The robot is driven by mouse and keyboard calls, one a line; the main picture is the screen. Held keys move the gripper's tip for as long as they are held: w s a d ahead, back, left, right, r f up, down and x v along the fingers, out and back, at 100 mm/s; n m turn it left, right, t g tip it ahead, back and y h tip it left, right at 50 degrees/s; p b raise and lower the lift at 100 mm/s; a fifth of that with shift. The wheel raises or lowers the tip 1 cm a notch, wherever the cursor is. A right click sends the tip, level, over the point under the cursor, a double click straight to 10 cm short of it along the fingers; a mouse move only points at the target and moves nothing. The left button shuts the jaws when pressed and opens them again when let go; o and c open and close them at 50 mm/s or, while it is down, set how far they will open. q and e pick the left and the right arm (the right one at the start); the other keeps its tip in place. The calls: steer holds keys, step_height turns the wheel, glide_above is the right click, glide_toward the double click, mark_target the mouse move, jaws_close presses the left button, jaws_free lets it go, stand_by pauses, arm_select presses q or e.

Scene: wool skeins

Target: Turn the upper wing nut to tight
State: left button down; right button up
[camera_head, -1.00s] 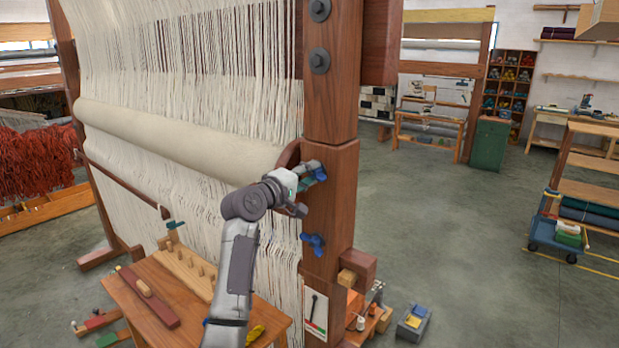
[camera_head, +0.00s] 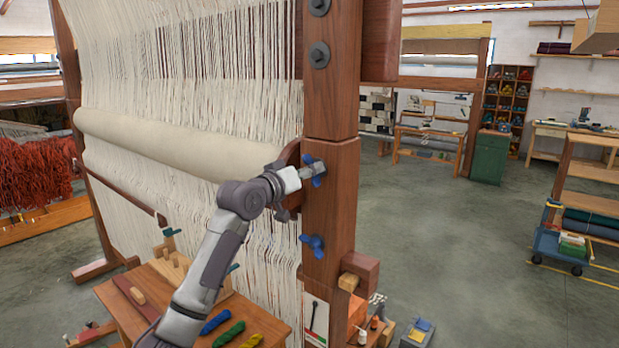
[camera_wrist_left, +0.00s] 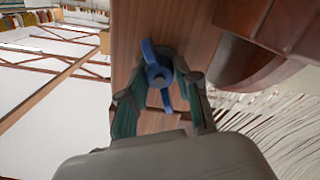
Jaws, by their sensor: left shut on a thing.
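The upper wing nut (camera_head: 317,171) is blue and sits on the loom's wooden post (camera_head: 330,215). My left gripper (camera_head: 304,175) reaches it from the left and is shut on it. In the left wrist view the wing nut (camera_wrist_left: 154,70) stands with one wing up and the other down between the green-padded fingers (camera_wrist_left: 165,98). The lower wing nut (camera_head: 313,244), also blue, is further down the same post and free. My right gripper is out of view.
White warp threads (camera_head: 200,45) and a cloth roll (camera_head: 150,143) lie left of the post. A small wooden table (camera_head: 120,300) with colored skeins (camera_head: 229,334) stands below my left arm. Wooden blocks (camera_head: 360,270) sit at the post's foot. Open floor (camera_head: 450,240) lies to the right.

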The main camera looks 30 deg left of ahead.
arm_select(q)
steer(key=shift+f+m+p, duration=0.1)
steer(key=shift+m+p, duration=0.45)
steer(key=shift+m, duration=5.15)
steer(key=c, duration=0.8)
jaws_free()
steer(key=s, duration=1.2)
steer(key=shift+a, duration=0.45)
